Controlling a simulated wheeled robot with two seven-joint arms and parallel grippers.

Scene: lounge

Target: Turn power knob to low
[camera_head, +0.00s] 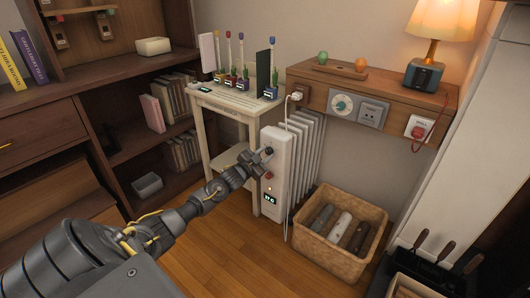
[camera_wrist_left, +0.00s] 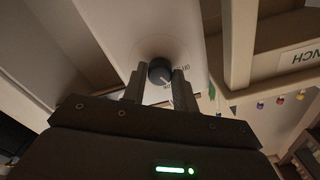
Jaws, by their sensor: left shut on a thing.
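A white radiator heater (camera_head: 278,140) stands against the wall, with a control panel on its end. A dark round power knob (camera_head: 269,151) sits near the top of that panel, above a red knob (camera_head: 268,175). My left gripper (camera_head: 262,156) reaches the dark knob from the left. In the left wrist view the dark knob (camera_wrist_left: 160,71) lies between the two fingers of my left gripper (camera_wrist_left: 160,76), which are shut on it. A pale pointer line on the knob points down and right; the small lettering beside it is partly hidden and hard to read.
A small display (camera_head: 270,198) is low on the panel. A pale side table (camera_head: 226,103) with small potted items stands just left of the heater. A wicker basket (camera_head: 318,259) sits on the floor right of it. A cord (camera_head: 287,190) hangs down the heater. Open wooden floor lies in front.

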